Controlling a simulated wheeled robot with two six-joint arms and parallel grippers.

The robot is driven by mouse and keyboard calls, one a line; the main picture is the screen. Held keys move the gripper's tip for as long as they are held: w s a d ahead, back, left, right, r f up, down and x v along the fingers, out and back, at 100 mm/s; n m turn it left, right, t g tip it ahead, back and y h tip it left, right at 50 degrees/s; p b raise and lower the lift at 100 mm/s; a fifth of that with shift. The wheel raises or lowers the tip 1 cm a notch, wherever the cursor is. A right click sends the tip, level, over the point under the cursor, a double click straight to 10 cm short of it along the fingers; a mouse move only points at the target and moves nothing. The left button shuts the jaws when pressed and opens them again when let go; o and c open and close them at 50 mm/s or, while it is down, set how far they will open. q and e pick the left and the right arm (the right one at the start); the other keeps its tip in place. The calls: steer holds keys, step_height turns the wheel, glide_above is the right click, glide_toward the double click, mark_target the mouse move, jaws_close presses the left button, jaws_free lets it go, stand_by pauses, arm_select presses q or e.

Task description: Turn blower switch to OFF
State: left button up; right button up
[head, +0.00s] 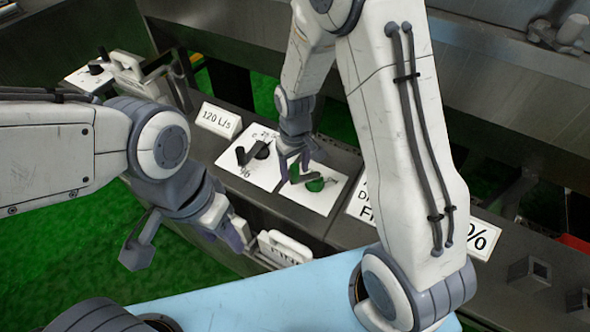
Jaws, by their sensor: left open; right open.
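A green rotary knob (315,185) sits on a white plate (325,200) on the dark console. I cannot read a blower label or its setting, so I cannot tell for sure that it is the blower switch. My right gripper (294,168) is open, pointing down at the green knob and partly covering it. I cannot tell whether its fingers touch it. Left of it, a black knob (262,150) with a dark lever (243,156) is on another white plate marked with a % sign. My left gripper (185,245) is open and empty, in front of the console.
A "120 L/s" sign (219,120) stands behind the plates. A white handled part (285,247) is on the console front. A large sign with a % (478,238) is partly hidden by my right arm. Another black knob (97,69) is at the far left.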

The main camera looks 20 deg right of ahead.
steer(key=shift+f, duration=0.5)
steer(key=shift+c, duration=0.3)
jaws_close()
stand_by(0.9)
